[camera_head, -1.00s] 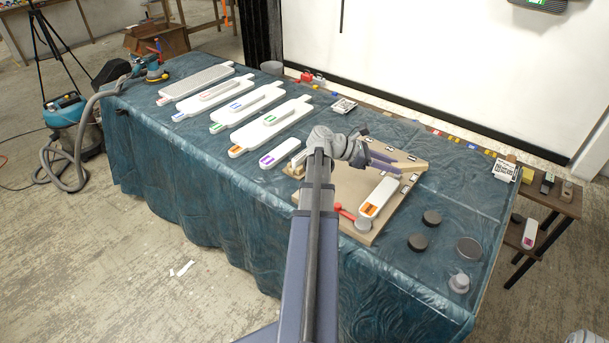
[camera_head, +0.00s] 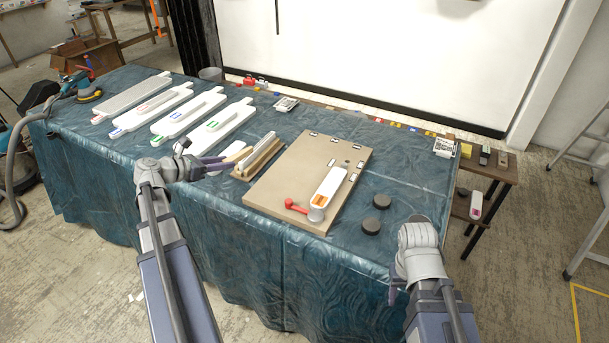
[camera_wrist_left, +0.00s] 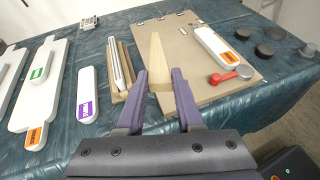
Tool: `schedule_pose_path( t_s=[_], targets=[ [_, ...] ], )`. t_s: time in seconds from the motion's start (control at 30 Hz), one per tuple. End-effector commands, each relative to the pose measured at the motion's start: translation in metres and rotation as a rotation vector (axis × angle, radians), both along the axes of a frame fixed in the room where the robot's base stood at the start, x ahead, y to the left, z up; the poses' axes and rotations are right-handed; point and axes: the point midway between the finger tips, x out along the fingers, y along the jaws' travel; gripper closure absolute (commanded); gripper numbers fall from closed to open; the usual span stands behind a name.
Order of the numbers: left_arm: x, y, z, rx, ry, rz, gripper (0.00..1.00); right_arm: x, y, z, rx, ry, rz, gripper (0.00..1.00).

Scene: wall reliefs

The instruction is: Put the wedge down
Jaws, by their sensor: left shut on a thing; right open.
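The wedge (camera_wrist_left: 156,62) is a pale, tapering piece of wood. In the left wrist view it stands between the purple fingers of my left gripper (camera_wrist_left: 159,90), which is shut on it. In the head view my left gripper (camera_head: 217,166) is over the table, left of the wooden holder (camera_head: 258,158); the wedge is hard to make out there. My right gripper (camera_head: 394,292) is open at the table's front edge, lower right, its fingers mostly hidden.
The brown board (camera_head: 290,170) bears a white bar with an orange label (camera_head: 328,188) and a red-handled part (camera_head: 295,206). Dark discs (camera_head: 371,226) lie to its right. Several long white pieces (camera_head: 188,112) lie at the left. Blue cloth is bare along the front.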

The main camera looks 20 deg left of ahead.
Motion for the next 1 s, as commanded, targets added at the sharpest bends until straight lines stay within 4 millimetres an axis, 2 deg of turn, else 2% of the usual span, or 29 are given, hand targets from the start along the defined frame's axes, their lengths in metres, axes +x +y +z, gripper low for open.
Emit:
schedule_pose_path(
  t_s=[0.03,0.2,0.3,0.4,0.53,0.77,1.0],
  targets=[
    [0.021,-0.015,-0.018,0.002,0.002,0.030,1.00,0.000,0.000,-0.018,0.000,0.000,0.000,0.50],
    [0.080,-0.046,-0.043,0.003,0.004,0.173,1.00,0.000,0.000,-0.042,0.000,0.000,0.000,0.50],
    [0.105,-0.063,-0.052,0.001,-0.001,0.237,1.00,0.000,0.000,-0.052,0.000,0.000,0.000,0.50],
    [0.122,-0.076,-0.057,-0.001,-0.007,0.283,1.00,0.000,0.000,-0.059,0.000,0.000,0.000,0.50],
    [0.133,-0.085,-0.059,-0.002,-0.013,0.317,1.00,0.000,0.000,-0.062,0.000,0.000,0.000,0.50],
    [0.135,-0.086,-0.061,-0.004,-0.015,0.329,1.00,0.000,0.000,-0.064,0.000,0.000,0.001,0.50],
    [0.135,-0.086,-0.089,-0.003,-0.014,0.328,1.00,0.000,0.000,-0.092,0.000,0.000,0.001,0.50]
  ],
)
